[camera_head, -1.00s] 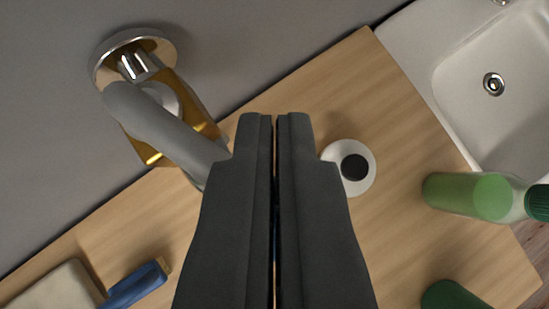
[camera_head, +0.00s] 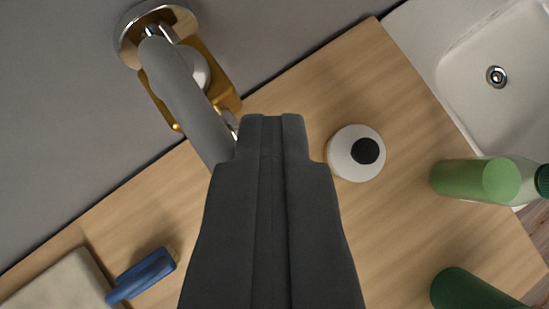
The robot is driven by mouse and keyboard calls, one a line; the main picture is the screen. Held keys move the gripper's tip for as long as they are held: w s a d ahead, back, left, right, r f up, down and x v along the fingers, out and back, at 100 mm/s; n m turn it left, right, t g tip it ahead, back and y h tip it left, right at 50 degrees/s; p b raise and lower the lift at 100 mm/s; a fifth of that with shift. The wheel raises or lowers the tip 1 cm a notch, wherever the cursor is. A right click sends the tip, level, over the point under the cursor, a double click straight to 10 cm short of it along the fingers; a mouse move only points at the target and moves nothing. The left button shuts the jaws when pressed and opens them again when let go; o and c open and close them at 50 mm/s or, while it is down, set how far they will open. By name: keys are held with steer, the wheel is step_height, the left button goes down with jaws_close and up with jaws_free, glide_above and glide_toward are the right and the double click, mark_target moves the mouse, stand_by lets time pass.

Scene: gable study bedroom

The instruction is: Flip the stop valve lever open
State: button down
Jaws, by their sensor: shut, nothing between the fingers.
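The stop valve has a brass body (camera_head: 219,88) fixed to the grey wall by a round chrome flange (camera_head: 130,38) at the upper left. Its long grey lever (camera_head: 187,98) runs from the valve down and to the right, out over the wooden counter. My gripper (camera_head: 273,118) is shut and empty, pointing up the picture from the bottom centre. The lever's lower end passes close to the left side of my gripper, near its tips. I cannot tell whether they touch. The finger bodies hide part of the counter.
A white round object with a black top (camera_head: 356,153) stands just right of my gripper. Green bottles (camera_head: 474,179) are at the right, by a white sink (camera_head: 510,80). A blue item (camera_head: 141,275) and a beige block (camera_head: 62,283) lie at lower left on the wooden counter (camera_head: 310,95).

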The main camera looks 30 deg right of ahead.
steer(key=shift+s+a, duration=0.1)
steer(key=v, duration=1.7)
steer(key=s+a+f+n+t+y, duration=0.1)
steer(key=s+a+f+t, duration=0.1)
steer(key=s+f, duration=0.5)
steer(key=s+a+f+n+t+y, duration=0.1)
steer(key=s+f+t, duration=0.3)
steer(key=s+f, duration=0.4)
steer(key=s+a+f+n+t+y, duration=0.1)
steer(key=s+a+f+n+t, duration=0.1)
steer(key=s+f, duration=0.5)
steer(key=s+a+t, duration=0.1)
steer(key=s, duration=0.3)
steer(key=shift+s+a+f+n+t, duration=0.25)
steer(key=shift+s+f+n+t, duration=0.05)
steer(key=shift+s+n, duration=0.1)
